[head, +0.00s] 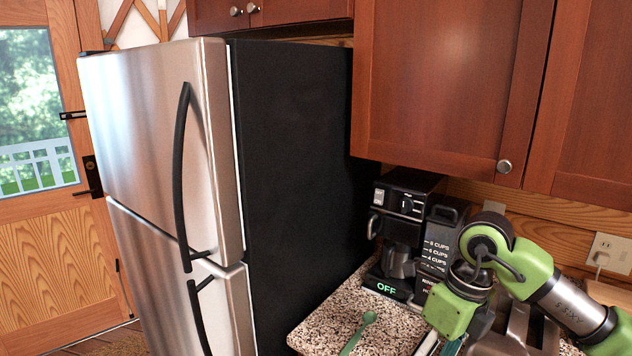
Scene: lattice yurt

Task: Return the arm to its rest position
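My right arm (535,270), green and grey, comes in from the right edge over the counter. Its wrist bends down in front of the coffee maker. My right gripper (446,345) points downward at the bottom edge, and its fingertips are cut off by the frame. I cannot tell whether it is open or shut, or whether it holds anything. My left arm and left gripper are not in view.
A speckled counter (327,328) holds a green spoon (359,334), a black coffee maker (402,225) reading OFF and a grey toaster-like appliance (515,335) partly behind my arm. A steel fridge (150,150) stands left. Wooden cabinets (440,80) hang above. A door (50,235) is at far left.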

